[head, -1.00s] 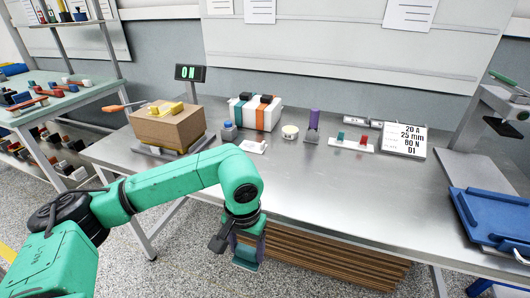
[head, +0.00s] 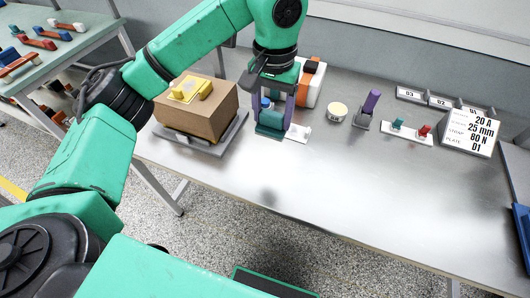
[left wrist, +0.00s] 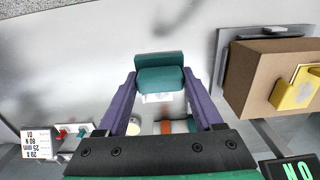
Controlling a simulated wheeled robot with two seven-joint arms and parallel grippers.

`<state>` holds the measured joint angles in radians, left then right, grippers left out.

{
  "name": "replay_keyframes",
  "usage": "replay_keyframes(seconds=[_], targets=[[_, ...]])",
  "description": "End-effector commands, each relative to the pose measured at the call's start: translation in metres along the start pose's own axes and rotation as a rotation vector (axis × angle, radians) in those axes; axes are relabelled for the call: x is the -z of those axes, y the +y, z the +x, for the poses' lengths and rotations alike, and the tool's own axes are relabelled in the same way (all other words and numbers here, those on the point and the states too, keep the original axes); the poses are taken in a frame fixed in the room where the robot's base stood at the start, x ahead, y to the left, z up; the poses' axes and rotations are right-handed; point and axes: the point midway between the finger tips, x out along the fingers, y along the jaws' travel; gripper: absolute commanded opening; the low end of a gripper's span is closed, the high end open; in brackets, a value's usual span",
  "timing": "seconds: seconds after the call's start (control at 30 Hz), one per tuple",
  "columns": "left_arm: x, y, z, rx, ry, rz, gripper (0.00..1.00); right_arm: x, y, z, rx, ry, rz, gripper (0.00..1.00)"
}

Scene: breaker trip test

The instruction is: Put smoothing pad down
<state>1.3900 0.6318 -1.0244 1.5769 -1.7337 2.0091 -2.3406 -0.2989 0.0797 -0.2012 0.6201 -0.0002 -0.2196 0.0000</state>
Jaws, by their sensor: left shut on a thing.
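The smoothing pad, a teal block (head: 269,122), is between the purple fingers of my left gripper (head: 274,112), which is shut on it. In the left wrist view the pad (left wrist: 160,79) sits across the fingertips of the left gripper (left wrist: 160,88). The pad is over the metal bench (head: 240,180), in front of the orange-striped white block (head: 312,85) and beside a small white plate (head: 299,133). I cannot tell whether the pad touches the bench. My right gripper is out of view.
A cardboard box (head: 208,112) with a yellow piece (head: 190,89) stands on a grey base to the left. A round tub (head: 337,112), a purple upright part (head: 368,107) and a printed sign (head: 470,130) stand to the right. The bench front is clear.

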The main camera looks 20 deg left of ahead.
Motion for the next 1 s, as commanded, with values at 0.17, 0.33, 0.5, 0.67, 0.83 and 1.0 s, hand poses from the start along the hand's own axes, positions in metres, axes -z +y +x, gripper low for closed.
replay_keyframes(seconds=[0.17,0.33,0.5,0.67,0.83,1.0], targets=[[-0.002,0.0,0.06,0.001,-0.008,-0.001,0.23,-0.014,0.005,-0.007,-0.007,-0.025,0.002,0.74],[-0.002,0.0,0.109,0.0,-0.005,-0.002,0.23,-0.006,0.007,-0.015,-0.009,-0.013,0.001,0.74],[-0.001,0.001,0.135,-0.001,-0.003,0.0,0.23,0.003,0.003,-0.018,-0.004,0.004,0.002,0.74],[-0.001,0.001,0.161,0.0,-0.001,-0.001,0.23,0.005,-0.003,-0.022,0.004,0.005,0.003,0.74],[0.0,0.001,0.162,0.0,0.001,0.0,0.23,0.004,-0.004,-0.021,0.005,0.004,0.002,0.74],[0.0,0.001,0.165,0.0,0.001,-0.001,0.76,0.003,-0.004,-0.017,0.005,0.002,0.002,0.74]])
